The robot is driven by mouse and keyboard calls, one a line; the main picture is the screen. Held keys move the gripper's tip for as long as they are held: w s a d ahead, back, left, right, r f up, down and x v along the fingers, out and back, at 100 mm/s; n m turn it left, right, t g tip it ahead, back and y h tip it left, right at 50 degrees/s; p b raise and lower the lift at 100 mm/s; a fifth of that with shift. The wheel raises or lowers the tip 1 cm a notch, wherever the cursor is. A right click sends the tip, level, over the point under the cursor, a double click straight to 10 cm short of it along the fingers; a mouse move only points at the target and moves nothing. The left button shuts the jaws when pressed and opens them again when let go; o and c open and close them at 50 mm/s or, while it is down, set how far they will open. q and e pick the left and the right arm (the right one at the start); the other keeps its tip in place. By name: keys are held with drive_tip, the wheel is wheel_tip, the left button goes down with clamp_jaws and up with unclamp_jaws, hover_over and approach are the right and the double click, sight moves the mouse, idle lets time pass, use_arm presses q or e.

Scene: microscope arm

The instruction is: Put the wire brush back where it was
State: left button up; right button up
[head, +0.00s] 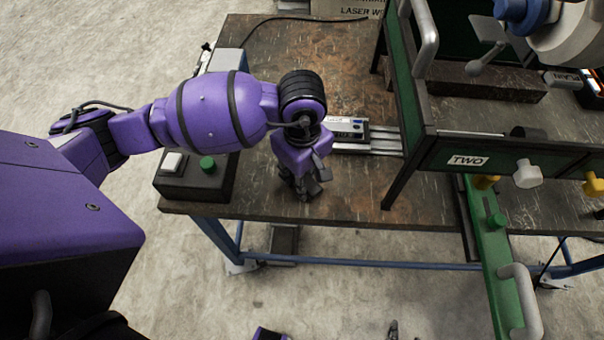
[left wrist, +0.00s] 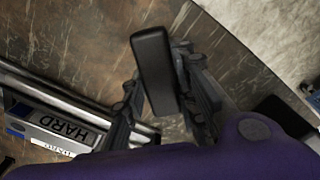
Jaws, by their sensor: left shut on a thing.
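My left gripper (head: 308,188) is over the front part of the worktable, to the right of the green-button box. In the left wrist view, its fingers (left wrist: 165,105) are shut on a dark, rounded, block-like thing (left wrist: 152,68), which appears to be the wire brush. I see no bristles, and the thing's lower part is hidden between the fingers. In the head view the gripper mostly hides it. I cannot tell whether it touches the table. My right gripper is not clearly in view.
A control box (head: 195,182) with a green button stands left. A green frame marked TWO (head: 468,160) stands right. A cardboard box (head: 345,10) is at the back.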

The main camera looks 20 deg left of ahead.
use_arm(q)
drive_tip(key=shift+f, duration=0.1)
drive_tip(key=o, duration=1)
drive_tip(key=shift+o, duration=0.2)
wheel_tip(320, 180, up, 12)
drive_tip(key=shift+r, duration=0.25)
